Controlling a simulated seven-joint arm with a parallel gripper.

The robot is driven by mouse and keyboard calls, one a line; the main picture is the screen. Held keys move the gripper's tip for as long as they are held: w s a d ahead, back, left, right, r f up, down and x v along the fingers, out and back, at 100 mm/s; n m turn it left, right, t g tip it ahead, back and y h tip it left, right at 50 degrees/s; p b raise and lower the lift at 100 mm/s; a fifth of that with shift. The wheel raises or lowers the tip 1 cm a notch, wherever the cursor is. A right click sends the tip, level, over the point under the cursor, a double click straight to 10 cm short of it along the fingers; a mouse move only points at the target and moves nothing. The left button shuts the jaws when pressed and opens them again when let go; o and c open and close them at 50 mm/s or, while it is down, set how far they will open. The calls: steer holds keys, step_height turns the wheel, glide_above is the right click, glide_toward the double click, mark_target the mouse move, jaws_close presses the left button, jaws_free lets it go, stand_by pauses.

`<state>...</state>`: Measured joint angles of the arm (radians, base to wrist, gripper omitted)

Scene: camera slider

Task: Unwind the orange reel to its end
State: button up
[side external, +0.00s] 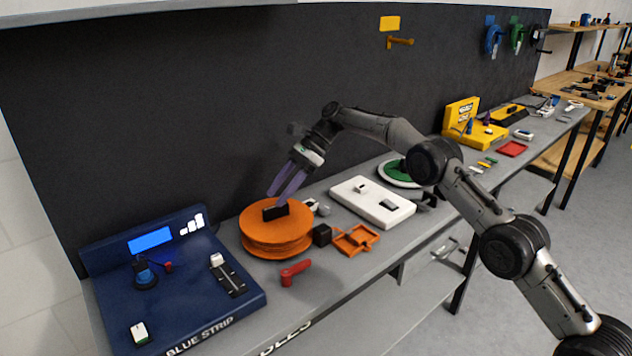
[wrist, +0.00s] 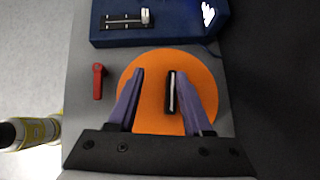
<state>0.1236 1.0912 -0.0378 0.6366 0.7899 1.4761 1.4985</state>
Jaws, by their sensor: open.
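The orange reel (side external: 277,239) lies flat on the grey bench, with orange cord wound around its side. A black upright handle (side external: 274,213) stands on its top. In the wrist view the reel (wrist: 150,82) shows as an orange disc, and the handle (wrist: 172,92) is a dark bar near its middle. My gripper (side external: 278,196) is open just above the reel, tilted down toward the handle. In the wrist view my gripper's purple fingers (wrist: 160,75) are spread apart. The handle lies between them, nearer the right finger. Whether that finger touches it I cannot tell.
A blue panel (side external: 190,305) with a screen and slider stands left of the reel. A red lever (side external: 295,273), a black block (side external: 322,235) and an orange frame (side external: 357,239) lie close by. A white panel (side external: 372,203) is to the right. A dark wall (side external: 220,100) rises behind.

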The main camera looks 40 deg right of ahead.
steer(key=s+d+r, duration=0.1)
steer(key=s+r, duration=0.6)
steer(key=s, duration=0.4)
steer(key=shift+s+d+r, duration=0.15)
steer(key=shift+s+d, duration=0.05)
steer(key=shift+s, duration=0.15)
steer(key=shift+o, duration=0.3)
